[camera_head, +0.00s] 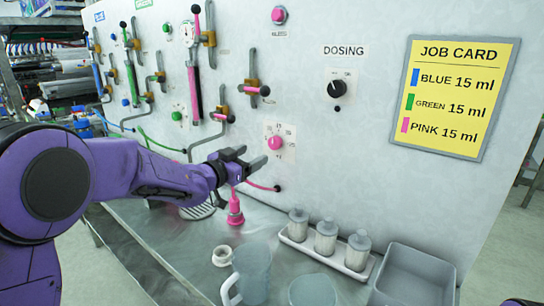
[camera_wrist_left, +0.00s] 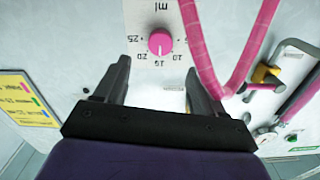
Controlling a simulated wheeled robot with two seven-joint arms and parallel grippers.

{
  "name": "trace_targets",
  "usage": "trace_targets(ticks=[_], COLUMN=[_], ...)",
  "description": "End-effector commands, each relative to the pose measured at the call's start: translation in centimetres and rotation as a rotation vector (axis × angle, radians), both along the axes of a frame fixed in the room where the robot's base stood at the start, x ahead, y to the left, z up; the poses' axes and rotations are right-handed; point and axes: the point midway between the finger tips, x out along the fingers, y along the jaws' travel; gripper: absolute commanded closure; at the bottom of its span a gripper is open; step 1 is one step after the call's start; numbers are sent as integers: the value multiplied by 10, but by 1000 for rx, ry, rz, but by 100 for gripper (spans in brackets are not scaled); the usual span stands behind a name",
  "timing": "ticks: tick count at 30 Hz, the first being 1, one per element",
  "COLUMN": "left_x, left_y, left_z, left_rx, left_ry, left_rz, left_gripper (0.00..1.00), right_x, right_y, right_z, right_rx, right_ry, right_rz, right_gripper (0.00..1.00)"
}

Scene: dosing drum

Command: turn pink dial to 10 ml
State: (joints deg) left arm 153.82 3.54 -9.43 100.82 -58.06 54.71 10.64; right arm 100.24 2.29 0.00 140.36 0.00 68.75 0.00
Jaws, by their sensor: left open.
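The pink dial (camera_head: 275,142) sits on a white scale plate on the panel. In the left wrist view the dial (camera_wrist_left: 160,42) shows upside down, with the numbers 25, 20, 15 and 10 around it. A light mark on its face seems to point towards 15, but it is small. My left gripper (camera_head: 249,158) is open and empty, in front of the panel just left of and below the dial. In the wrist view its fingers (camera_wrist_left: 157,70) stand apart, with the dial beyond their tips and between their lines. My right gripper is out of view.
A black dosing knob (camera_head: 337,89) and a job card (camera_head: 452,95) reading pink 15 ml are to the right. A pink hose and nozzle (camera_head: 235,210) hang below the gripper. A jug (camera_head: 252,272), bottles (camera_head: 326,238) and grey bin (camera_head: 415,275) stand on the counter.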

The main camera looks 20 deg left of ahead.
Motion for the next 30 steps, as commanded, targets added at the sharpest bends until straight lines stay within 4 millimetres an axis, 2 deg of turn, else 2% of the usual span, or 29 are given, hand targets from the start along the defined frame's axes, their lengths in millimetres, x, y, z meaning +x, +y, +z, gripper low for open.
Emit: trace_targets(ticks=[5, 12, 15, 20, 27, 29, 30], left_x=[19, 70, 85, 96, 97, 97, 97], left_y=[-7, -25, -29, -33, -34, -33, -33], left_z=[1, 2, 1, 0, -1, -1, -1], left_rx=[2, 2, 1, 0, -1, -1, -1], left_ry=[0, -1, -1, -1, -2, -2, -2], left_rz=[-1, 1, 3, 4, 4, 4, 4], left_gripper=[30, 30, 30, 30, 30, 47, 60], right_x=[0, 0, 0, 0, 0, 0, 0], right_y=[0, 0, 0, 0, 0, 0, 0], right_z=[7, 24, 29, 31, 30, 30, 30], right_rx=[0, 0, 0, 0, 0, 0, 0], right_ry=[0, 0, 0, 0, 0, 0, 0], right_rz=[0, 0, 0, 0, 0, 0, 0], right_gripper=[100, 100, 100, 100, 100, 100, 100])
